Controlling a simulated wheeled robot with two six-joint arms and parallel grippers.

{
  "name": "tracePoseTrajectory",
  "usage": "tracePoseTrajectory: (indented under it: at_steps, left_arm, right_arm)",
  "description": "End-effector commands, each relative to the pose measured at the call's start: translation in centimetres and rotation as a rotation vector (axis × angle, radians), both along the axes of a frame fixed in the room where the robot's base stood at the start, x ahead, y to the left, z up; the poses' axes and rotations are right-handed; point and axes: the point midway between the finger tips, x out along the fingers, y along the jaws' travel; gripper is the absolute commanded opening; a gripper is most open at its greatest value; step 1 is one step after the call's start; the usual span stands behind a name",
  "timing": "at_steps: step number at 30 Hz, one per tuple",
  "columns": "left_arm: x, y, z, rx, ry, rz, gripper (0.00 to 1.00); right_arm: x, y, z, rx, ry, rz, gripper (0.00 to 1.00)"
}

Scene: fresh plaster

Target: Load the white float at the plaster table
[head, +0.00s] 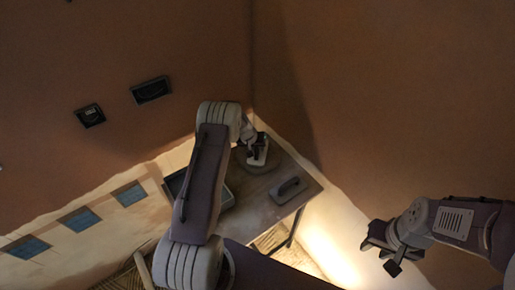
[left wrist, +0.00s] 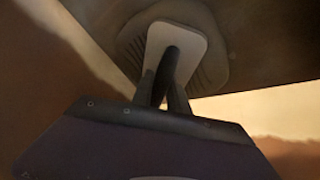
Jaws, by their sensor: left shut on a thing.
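The white float (head: 257,150) is at the far end of the plaster table (head: 262,206) in the head view. My left gripper (head: 253,143) is shut on the float's dark handle. In the left wrist view the float (left wrist: 190,55) shows its pale plate and dark handle between my left fingers (left wrist: 165,95). A rounded, ridged grey mass lies against the plate's far side; I cannot tell whether the float touches the table. My right gripper (head: 380,246) is apart from the table at the lower right, its jaws spread and empty.
A second, grey float (head: 289,188) with a dark handle lies on the table's right part. A grey tray (head: 226,196) is partly hidden behind my left arm. Brown walls meet in a corner behind the table. Blue squares (head: 80,219) line the pale strip at left.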

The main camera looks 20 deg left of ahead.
Motion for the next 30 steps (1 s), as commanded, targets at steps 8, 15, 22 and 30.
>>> tracePoseTrajectory:
  at_steps: [8,15,22,30]
  left_arm:
    - [-0.01,0.0,-0.05,0.0,0.0,0.0,0.0]
    - [-0.02,-0.01,-0.1,0.0,0.001,0.0,0.0]
    - [-0.04,-0.01,-0.16,0.0,0.001,0.0,0.0]
    - [-0.08,-0.03,-0.25,-0.001,0.002,0.001,0.0]
  right_arm:
    - [0.0,0.0,-0.08,0.0,0.0,0.0,0.36]
    - [0.0,0.01,-0.27,0.0,0.0,0.0,0.36]
    - [0.0,0.0,-0.44,0.0,0.0,0.0,0.36]
    - [0.0,0.0,-0.65,0.0,0.0,0.0,0.36]
